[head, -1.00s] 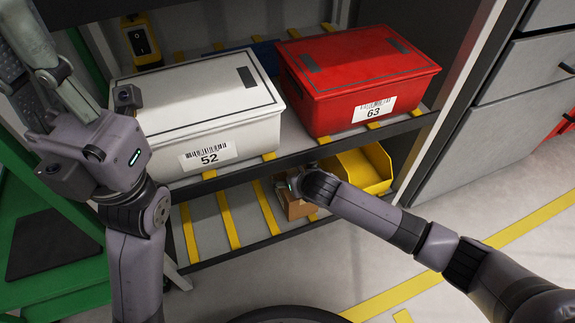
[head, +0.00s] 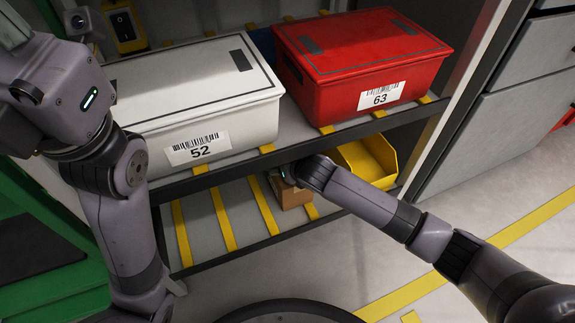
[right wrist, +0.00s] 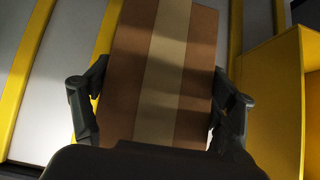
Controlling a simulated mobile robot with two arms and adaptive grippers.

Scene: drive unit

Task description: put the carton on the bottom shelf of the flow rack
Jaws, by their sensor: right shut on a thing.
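The brown carton (head: 292,196) with a pale tape stripe is inside the bottom level of the flow rack, above or on the bottom shelf (head: 236,213). I cannot tell whether it touches the shelf. My right gripper (head: 283,180) is shut on the carton, reaching in under the upper shelf. In the right wrist view, the fingers (right wrist: 158,100) sit on both sides of the carton (right wrist: 165,50). My left gripper (head: 14,32) is mostly cut off at the upper left, so its fingers cannot be judged.
A white bin (head: 205,100) labelled 52 and a red bin (head: 350,65) labelled 63 stand on the upper shelf. A yellow open bin (head: 368,163) is right of the carton, also in the right wrist view (right wrist: 275,95). The bottom shelf is free left of the carton.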

